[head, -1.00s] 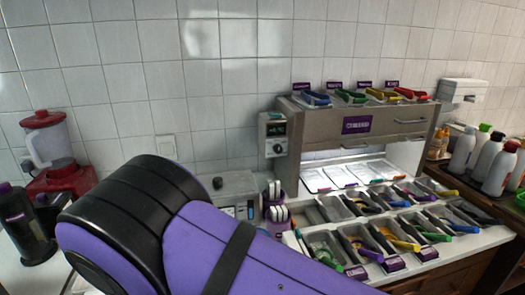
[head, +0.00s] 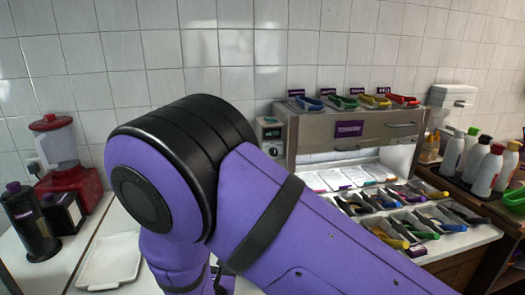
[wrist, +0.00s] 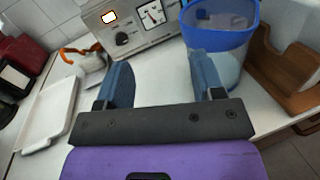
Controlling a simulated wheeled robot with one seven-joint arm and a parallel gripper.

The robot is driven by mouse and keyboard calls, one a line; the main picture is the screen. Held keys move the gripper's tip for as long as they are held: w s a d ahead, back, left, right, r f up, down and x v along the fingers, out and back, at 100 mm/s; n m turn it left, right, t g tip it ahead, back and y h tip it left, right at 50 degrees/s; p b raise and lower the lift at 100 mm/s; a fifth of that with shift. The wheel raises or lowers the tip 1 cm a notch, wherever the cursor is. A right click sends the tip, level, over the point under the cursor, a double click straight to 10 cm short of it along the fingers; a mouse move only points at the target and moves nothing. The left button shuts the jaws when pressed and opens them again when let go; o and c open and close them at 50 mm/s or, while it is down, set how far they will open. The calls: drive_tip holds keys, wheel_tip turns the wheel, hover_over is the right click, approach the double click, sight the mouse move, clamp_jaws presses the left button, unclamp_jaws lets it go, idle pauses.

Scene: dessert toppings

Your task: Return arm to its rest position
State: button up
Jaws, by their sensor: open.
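My gripper (wrist: 163,85) shows in the wrist view with its two blue-grey fingers wide apart. It is open and nothing is between the fingers. It hangs over the white counter (wrist: 155,68), facing a grey appliance with a dial. My purple arm fills the lower middle of the head view and hides part of the counter. The gripper itself is hidden in the head view.
A blue-rimmed clear container (wrist: 222,35) stands close beyond the right finger. A white tray (head: 110,262) lies at the left. Topping bins (head: 408,228) fill the right counter.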

drive_tip(key=w+d+r+m+g+h, duration=0.3)
drive_tip(key=d+r+m+h, duration=0.2)
drive_tip(key=d+r, duration=0.25)
drive_tip(key=w+d+r+m+g+h, duration=0.2)
drive_tip(key=d+r+m+h, duration=0.3)
drive_tip(key=d, duration=0.4)
drive_tip(key=s+d+r+m+g, duration=0.2)
drive_tip(key=d+r+m+g, duration=0.25)
drive_tip(key=d, duration=0.25)
drive_tip(key=s+d+r+m+g, duration=0.25)
drive_tip(key=d+r+m, duration=0.2)
drive_tip(key=d, duration=0.25)
drive_tip(key=s+d+r+m+g+y, duration=0.4)
drive_tip(key=s+d+r+m, duration=0.25)
drive_tip(key=s+d, duration=0.3)
drive_tip(key=s+r+m+t+y, duration=0.1)
drive_tip(key=s+r+m+y, duration=0.1)
drive_tip(key=s+m+y, duration=0.1)
drive_tip(key=s+d+r+m+t+y, duration=0.1)
drive_tip(key=s+r+m+t+y, duration=0.1)
drive_tip(key=s+m, duration=0.3)
drive_tip(key=s+r+y, duration=0.1)
drive_tip(key=s, duration=0.2)
drive_tip(key=shift+s+d+r+m+y, duration=0.15)
drive_tip(key=shift+s+r+m+y, duration=0.05)
drive_tip(key=shift+m+y, duration=0.15)
